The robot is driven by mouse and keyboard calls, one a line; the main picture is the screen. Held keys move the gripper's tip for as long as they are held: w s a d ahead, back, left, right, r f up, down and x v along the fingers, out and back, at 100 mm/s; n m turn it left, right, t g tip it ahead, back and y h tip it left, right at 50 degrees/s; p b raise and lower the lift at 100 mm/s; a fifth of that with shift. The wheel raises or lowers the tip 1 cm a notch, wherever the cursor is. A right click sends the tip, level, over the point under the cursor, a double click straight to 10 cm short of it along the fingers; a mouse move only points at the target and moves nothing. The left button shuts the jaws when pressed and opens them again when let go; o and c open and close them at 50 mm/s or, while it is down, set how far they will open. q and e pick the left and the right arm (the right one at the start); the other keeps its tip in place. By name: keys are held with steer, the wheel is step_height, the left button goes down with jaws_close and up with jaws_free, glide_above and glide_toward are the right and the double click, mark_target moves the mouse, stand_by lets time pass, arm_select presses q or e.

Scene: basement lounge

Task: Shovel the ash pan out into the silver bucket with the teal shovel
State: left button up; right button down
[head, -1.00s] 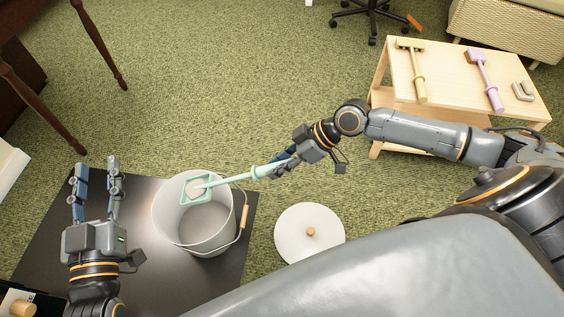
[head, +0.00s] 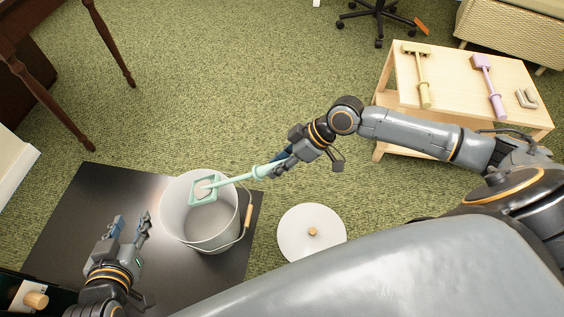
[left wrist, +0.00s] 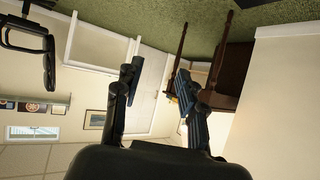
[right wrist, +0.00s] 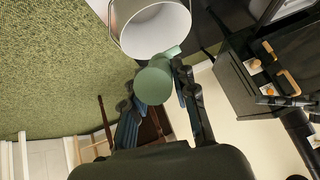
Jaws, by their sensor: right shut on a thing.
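The teal shovel (head: 235,180) is in my right gripper (head: 273,169), which is shut on its handle. Its square scoop is over the silver bucket's opening, with a small pale grey lump on it. The silver bucket (head: 171,222) stands upright on a dark mat; its inside looks pale and empty. The right wrist view shows the shovel's handle end (right wrist: 153,84) between the fingers and the bucket (right wrist: 124,38) beyond. My left gripper (head: 130,222) is open and empty, left of the bucket. I cannot make out the ash pan for certain.
A white lid (head: 300,250) with a wooden knob lies on the carpet right of the bucket. A black stove with wooden handles (right wrist: 235,80) is near the mat (head: 75,215). A low wooden table (head: 450,80) holds yellow and pink tools. The carpet behind the bucket is clear.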

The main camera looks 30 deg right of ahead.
steer(key=shift+w+a+r+p, duration=0.3)
steer(key=shift+r+p, duration=0.3)
steer(key=shift+p, duration=0.15)
steer(key=shift+w+a+r+g+h+p, duration=0.25)
steer(key=shift+a+r+h+p, duration=0.15)
steer(key=shift+a+p, duration=0.1)
steer(key=shift+w+a+r+g+h+p, duration=0.15)
steer(key=shift+w+a+r+h+p, duration=0.1)
steer(key=shift+a+h+p, duration=0.2)
arm_select(q)
steer(key=s+a+f+g+y+p, duration=0.1)
steer(key=s+a+f+g, duration=0.1)
steer(key=s+f+g, duration=0.3)
steer(key=s+a+g+y+p, duration=0.1)
steer(key=s+a+g, duration=0.15)
steer(key=s, duration=0.55)
step_height(320, 180, down, 18)
steer(key=g+p, duration=0.1)
steer(key=p, duration=0.3)
steer(key=shift+d+r+g+p, duration=0.2)
steer(key=shift+g+p, duration=0.15)
arm_select(e)
steer(key=w+a+r+g+h, duration=0.2)
steer(key=w+a+r+h, duration=0.2)
steer(key=a, duration=0.6)
steer(key=shift+w, duration=0.7)
steer(key=shift+r, duration=0.1)
